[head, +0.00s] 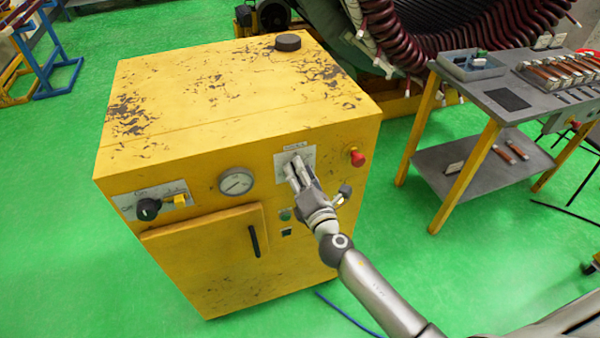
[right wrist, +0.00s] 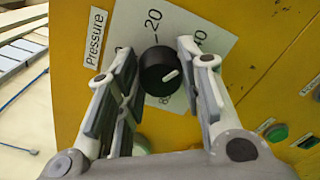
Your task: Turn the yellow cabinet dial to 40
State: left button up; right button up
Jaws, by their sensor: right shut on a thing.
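The yellow cabinet (head: 235,150) stands in front of me, with its dial panel (head: 283,157) on the front's upper right. The dial (right wrist: 160,72) is a black round knob with a white pointer mark, on a white plate labelled "Pressure" in the right wrist view. The mark points to the right, slightly up, below the direction of the partly covered 40. The 20 is at the top. My right gripper (head: 296,170) has its fingers on either side of the knob and is shut on it; it also shows in the right wrist view (right wrist: 160,62). My left gripper is out of view.
A red button (head: 357,158) is right of the dial, and a round gauge (head: 236,182) is left of it. A black selector knob (head: 148,209) is farther left. A grey workbench (head: 485,95) stands at right.

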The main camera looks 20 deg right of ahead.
jog(key=o, duration=1)
jog(key=s, duration=1.2)
jog(key=shift+d, duration=0.2)
